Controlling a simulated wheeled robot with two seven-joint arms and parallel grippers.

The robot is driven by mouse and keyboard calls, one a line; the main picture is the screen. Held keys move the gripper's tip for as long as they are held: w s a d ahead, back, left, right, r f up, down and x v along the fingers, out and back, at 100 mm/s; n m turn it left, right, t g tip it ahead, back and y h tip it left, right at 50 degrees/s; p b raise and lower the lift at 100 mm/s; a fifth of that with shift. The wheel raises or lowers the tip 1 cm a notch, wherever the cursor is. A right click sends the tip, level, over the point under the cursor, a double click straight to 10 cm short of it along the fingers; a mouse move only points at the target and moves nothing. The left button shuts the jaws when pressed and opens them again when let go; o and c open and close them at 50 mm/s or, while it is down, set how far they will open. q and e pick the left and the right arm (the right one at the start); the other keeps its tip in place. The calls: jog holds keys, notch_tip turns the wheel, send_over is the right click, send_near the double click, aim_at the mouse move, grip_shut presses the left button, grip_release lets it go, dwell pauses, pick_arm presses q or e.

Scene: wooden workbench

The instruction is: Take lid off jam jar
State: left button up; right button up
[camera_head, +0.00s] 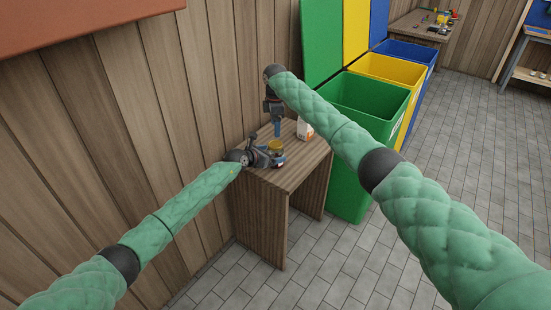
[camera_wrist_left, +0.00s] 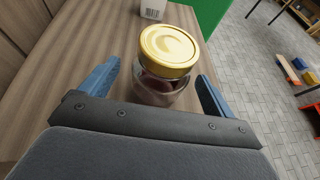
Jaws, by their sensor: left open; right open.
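The jam jar (camera_wrist_left: 158,88) stands upright on the small wooden table, with dark red contents behind its glass. Its gold lid (camera_wrist_left: 169,46) is on top of it; the lid also shows small in the head view (camera_head: 275,146). My left gripper (camera_wrist_left: 160,82) is open, its blue fingers on either side of the jar; I cannot tell whether they touch the glass. In the head view my left gripper (camera_head: 277,157) is at the jar from the left. My right gripper (camera_head: 277,130) points down just above and behind the jar, apart from the lid.
The wooden table (camera_head: 285,181) stands against the plank wall. A white carton (camera_head: 305,130) with a barcode is behind the jar. Green (camera_head: 349,190), yellow (camera_head: 386,69) and blue (camera_head: 408,53) bins stand to the right. Grey tiled floor is clear in front.

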pick_arm(q)
jog(key=shift+x, duration=1.1)
jog(key=shift+c, duration=0.4)
